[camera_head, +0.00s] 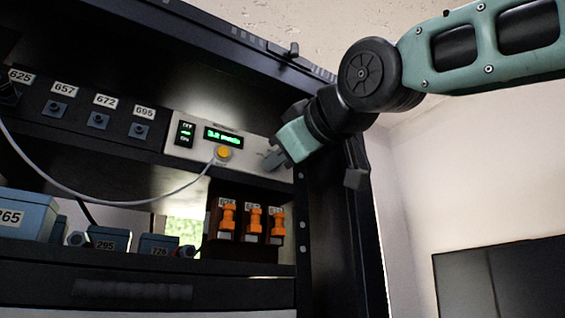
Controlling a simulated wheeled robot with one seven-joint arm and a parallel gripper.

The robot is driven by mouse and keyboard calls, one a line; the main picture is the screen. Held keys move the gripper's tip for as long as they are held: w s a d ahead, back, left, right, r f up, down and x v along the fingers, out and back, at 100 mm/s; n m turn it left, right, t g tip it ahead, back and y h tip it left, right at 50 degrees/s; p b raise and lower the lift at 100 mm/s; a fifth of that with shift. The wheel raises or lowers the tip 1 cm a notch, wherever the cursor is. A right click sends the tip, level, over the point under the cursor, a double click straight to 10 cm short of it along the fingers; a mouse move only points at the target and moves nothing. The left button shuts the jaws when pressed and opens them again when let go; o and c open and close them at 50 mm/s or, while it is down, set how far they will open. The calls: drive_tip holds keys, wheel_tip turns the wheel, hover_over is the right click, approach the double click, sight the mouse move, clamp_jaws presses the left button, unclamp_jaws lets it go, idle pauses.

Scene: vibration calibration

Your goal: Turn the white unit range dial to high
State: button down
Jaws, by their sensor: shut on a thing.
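The white unit (196,152) sits in the upper rack shelf, with a green lit display (223,139), a switch at its left and a yellow round knob or plug (224,153) with a grey cable. My gripper (272,161) is at the right end of the unit's front face, shut on a small part there, likely the range dial. The gripper covers the dial, so its setting and marks cannot be read. The display text is too small to read surely.
Sockets labelled 625, 657, 672 and 695 (144,112) lie left of the unit. Below stand orange-handled parts (254,220) and blue boxes (26,212). The grey cable (110,200) hangs across the rack front. The rack's right post (313,215) is close to my gripper.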

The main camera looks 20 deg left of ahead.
drive_tip(key=shift+f+m+b, duration=0.1)
drive_tip(key=shift+m+b, duration=0.25)
drive_tip(key=shift+m, duration=0.75)
drive_tip(key=c, duration=1.2)
unclamp_jaws()
drive_tip(key=shift+c, duration=0.2)
drive_tip(key=b+v, duration=0.6)
drive_tip(key=v, duration=1.1)
drive_tip(key=shift+s, duration=0.2)
drive_tip(key=shift+d, duration=0.1)
